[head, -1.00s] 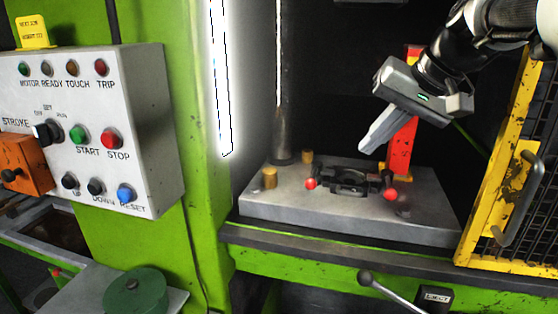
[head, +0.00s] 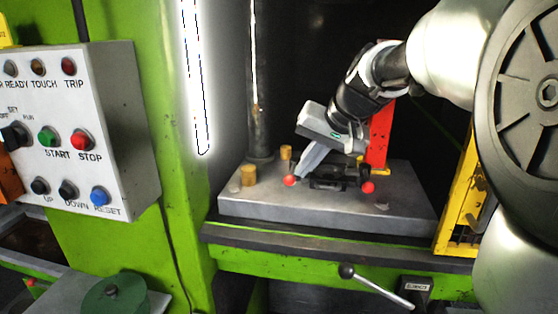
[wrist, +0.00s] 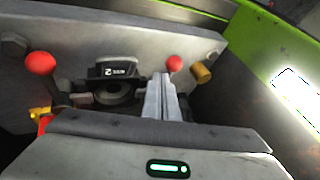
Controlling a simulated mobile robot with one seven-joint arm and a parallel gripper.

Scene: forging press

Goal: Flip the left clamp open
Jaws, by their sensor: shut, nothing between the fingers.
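The left clamp shows as a red ball knob (head: 289,181) on the left of the dark die (head: 335,183); its lever is mostly hidden by my gripper. My gripper (head: 302,174) is shut and empty, pointing down, with its fingertips close beside this knob. In the wrist view the left clamp's knob (wrist: 175,63) stands just beyond and right of my shut fingertips (wrist: 160,80). I cannot tell whether they touch. The right clamp's red knob (head: 368,187) is right of the die; it also shows in the wrist view (wrist: 40,63).
The grey bed plate (head: 255,207) carries brass posts (head: 249,175) near the left clamp. A dark column (head: 260,130) stands behind, and a red post (head: 380,135) at the back right. A yellow guard (head: 455,200) bounds the right, the green press frame (head: 175,100) the left.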

